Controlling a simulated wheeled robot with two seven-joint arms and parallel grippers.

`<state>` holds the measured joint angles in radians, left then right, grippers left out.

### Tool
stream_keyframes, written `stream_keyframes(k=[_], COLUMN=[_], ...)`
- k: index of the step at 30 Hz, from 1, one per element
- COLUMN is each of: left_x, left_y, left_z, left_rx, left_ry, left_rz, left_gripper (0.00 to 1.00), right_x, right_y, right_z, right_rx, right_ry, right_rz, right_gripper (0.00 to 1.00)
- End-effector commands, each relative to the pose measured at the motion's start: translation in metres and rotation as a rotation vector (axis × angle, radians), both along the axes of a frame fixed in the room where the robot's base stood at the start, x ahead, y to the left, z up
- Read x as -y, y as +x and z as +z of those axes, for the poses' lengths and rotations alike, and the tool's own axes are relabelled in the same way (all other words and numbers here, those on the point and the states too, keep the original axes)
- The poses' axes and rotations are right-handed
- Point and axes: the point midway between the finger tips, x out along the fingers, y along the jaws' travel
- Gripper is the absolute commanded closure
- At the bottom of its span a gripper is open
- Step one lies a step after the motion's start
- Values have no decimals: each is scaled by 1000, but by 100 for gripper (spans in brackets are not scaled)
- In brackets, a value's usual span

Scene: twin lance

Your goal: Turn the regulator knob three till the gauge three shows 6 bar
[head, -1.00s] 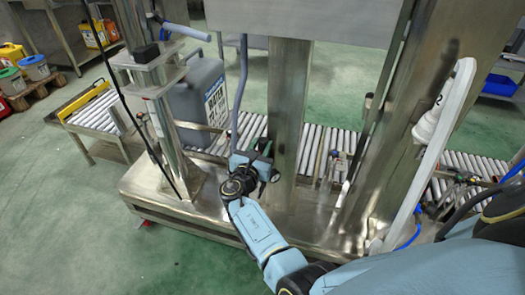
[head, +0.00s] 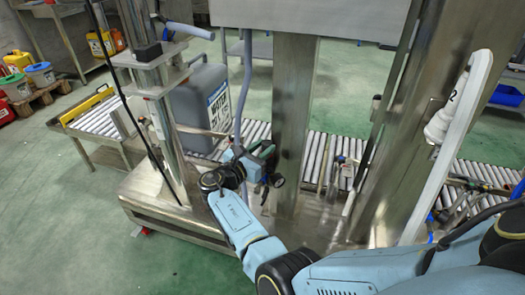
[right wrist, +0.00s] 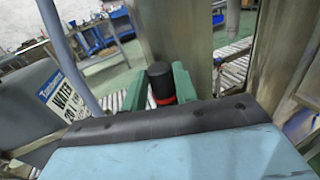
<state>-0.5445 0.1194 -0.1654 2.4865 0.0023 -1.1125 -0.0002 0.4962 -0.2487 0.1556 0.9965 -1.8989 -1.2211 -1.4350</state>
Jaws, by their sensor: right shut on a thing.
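A black knob with a red ring (right wrist: 160,81) stands in the middle of the right wrist view. The green fingers of my right gripper (head: 262,160) press it from both sides. In the head view the gripper is beside the steel column and hides the knob. A small dark round gauge (head: 278,181) sits just below and right of the gripper. Its face is too small and turned away to read. No number shows on the knob or gauge. My left gripper is not in view.
A grey water canister (head: 203,105) stands left of the gripper. A grey hose (head: 242,85) runs close by. The steel column (head: 292,110) is directly right. A roller conveyor (head: 318,150) passes behind. Other fittings (head: 338,165) stand right of the column.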

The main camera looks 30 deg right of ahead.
Motion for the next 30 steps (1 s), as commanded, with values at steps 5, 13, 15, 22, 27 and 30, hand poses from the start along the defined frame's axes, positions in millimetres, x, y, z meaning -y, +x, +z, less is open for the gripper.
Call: stream_keyframes(k=[5,13,15,22,27,30], left_x=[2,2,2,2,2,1], left_y=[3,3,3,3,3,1], left_z=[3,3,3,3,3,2], left_rx=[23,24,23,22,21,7], left_ry=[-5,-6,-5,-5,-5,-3], left_rz=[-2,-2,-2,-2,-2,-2], left_gripper=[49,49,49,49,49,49], right_x=[1,1,1,0,0,-4], right_y=[0,0,0,0,0,-1], right_z=[0,1,1,0,0,0], right_rx=[2,2,2,1,1,0], right_ry=[0,0,0,0,0,0], right_rz=[-8,-8,-8,-7,-6,-5], right_gripper=[94,94,66,49,49,49])
